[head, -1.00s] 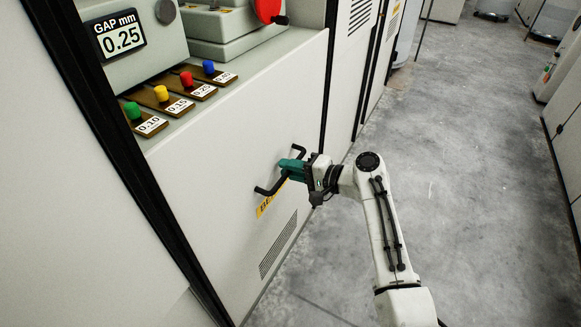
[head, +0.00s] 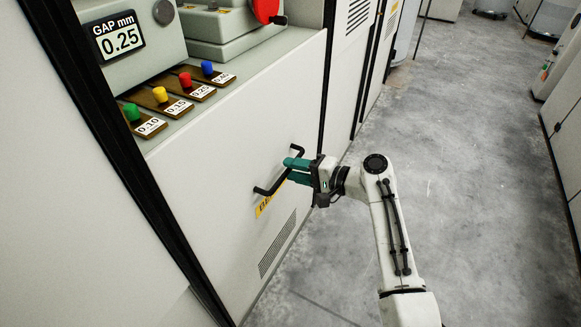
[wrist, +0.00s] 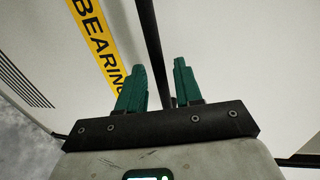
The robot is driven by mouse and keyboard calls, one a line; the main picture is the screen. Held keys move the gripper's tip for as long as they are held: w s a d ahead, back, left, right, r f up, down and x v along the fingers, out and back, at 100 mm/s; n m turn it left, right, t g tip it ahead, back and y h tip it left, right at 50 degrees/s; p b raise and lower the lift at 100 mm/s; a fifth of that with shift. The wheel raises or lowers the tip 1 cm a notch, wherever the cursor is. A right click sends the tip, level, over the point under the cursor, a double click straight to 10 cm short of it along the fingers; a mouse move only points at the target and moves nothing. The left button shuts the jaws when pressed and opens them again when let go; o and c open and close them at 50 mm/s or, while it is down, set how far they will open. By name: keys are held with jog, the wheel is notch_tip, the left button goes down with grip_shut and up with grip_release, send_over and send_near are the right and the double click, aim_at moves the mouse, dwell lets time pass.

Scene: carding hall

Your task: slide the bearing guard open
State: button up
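The bearing guard's black bar handle (head: 268,190) stands out on the pale machine front. In the wrist view the handle bar (wrist: 151,45) runs between the fingers of my gripper (wrist: 160,75), with a gap showing on the right side. The fingers cover part of the handle in the head view.
Above the handle, a ledge holds several gauges with coloured knobs (head: 160,96) beside a display (head: 118,38) reading 0.25. A vent grille (head: 277,245) is below the handle. Open concrete floor (head: 460,150) lies to the right.

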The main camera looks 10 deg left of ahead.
jog(key=p+v, duration=0.2)
jog(key=v, duration=0.7)
jog(key=shift+f, duration=0.1)
jog(key=s+d+f+n+g+h, duration=0.1)
jog(key=s+d+f+h, duration=0.2)
jog(key=s+d+f, duration=0.35)
jog(key=s+d+f+n+g+h, duration=0.1)
jog(key=s+d+f+h, duration=0.25)
jog(key=s, duration=0.65)
jog(key=s+d+f+n+h, duration=0.1)
jog(key=s+d+f+h, duration=0.1)
jog(key=s+d+f, duration=0.5)
jog(key=s+d+r+g+h, duration=0.1)
jog(key=s+d+h, duration=0.15)
jog(key=s, duration=0.35)
jog(key=s+d+r+g+h, duration=0.1)
jog(key=s+d+r+h, duration=0.15)
jog(key=s, duration=0.45)
jog(key=s+d+r+h, duration=0.1)
jog(key=s+d, duration=0.3)
jog(key=s, duration=0.2)
notch_tip(320, 180, up, 24)
jog(key=p, duration=2.4)
jog(key=shift+f+n, duration=0.2)
jog(key=shift+n, duration=0.1)
jog(key=shift+s, duration=0.1)
